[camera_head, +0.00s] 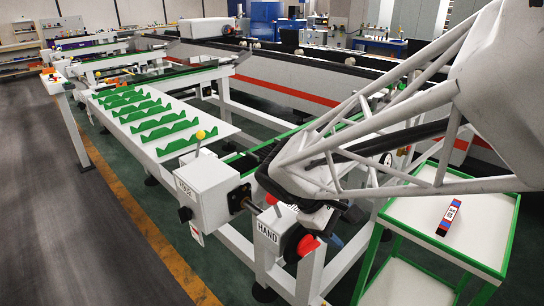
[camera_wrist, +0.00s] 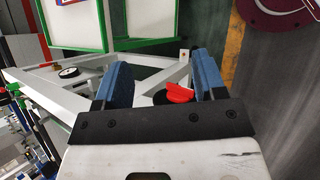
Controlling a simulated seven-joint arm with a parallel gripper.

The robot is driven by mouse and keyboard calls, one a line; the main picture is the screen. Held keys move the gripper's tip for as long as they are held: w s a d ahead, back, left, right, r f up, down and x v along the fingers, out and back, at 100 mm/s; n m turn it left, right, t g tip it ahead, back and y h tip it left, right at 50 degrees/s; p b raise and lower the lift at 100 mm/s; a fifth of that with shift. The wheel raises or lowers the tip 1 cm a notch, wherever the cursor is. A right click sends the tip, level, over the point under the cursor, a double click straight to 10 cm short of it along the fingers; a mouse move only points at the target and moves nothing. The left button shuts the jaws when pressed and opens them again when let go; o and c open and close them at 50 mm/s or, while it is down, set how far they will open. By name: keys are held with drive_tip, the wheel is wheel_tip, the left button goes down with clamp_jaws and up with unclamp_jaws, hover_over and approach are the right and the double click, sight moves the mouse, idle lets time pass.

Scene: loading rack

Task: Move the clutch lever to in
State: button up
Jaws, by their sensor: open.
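A lever with a yellow ball knob (camera_head: 200,135) stands upright on a white labelled box (camera_head: 205,185) in the head view. I cannot tell whether it is the clutch lever. A second white box marked HAND (camera_head: 268,238) sits to its right, with a black wheel and red handle parts (camera_head: 306,244) on its side. My gripper (camera_wrist: 160,72) is open and empty in the wrist view, its blue pads apart. A red handle (camera_wrist: 180,92) on a black round part shows between and beyond them. In the head view my arm hides most of the gripper.
A white-topped cart with green edges (camera_head: 468,262) stands at the right, with a small red and blue labelled block (camera_head: 449,217) on it. A white rack table with green notched strips (camera_head: 167,127) lies behind the boxes. The left floor aisle is free.

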drive_tip(key=w+a+f+n+t+h, duration=0.2)
drive_tip(key=w+a+n+t+h, duration=0.25)
drive_tip(key=w+a+n, duration=0.4)
drive_tip(key=n+t+h, duration=0.3)
drive_tip(key=n+t, duration=0.2)
drive_tip(key=t, duration=0.1)
approach(272, 196)
drive_tip(key=shift+w+d+f+m+y, duration=0.15)
drive_tip(key=shift+w+d+f, duration=0.15)
drive_tip(key=shift+w+d, duration=0.2)
drive_tip(key=shift+w+d+f+m+y, duration=0.1)
drive_tip(key=shift+w+d+f, duration=0.25)
drive_tip(key=shift+w, duration=0.2)
drive_tip(key=shift+w+d, duration=0.1)
drive_tip(key=shift+d, duration=0.1)
drive_tip(key=shift+x, duration=3.7)
clamp_jaws()
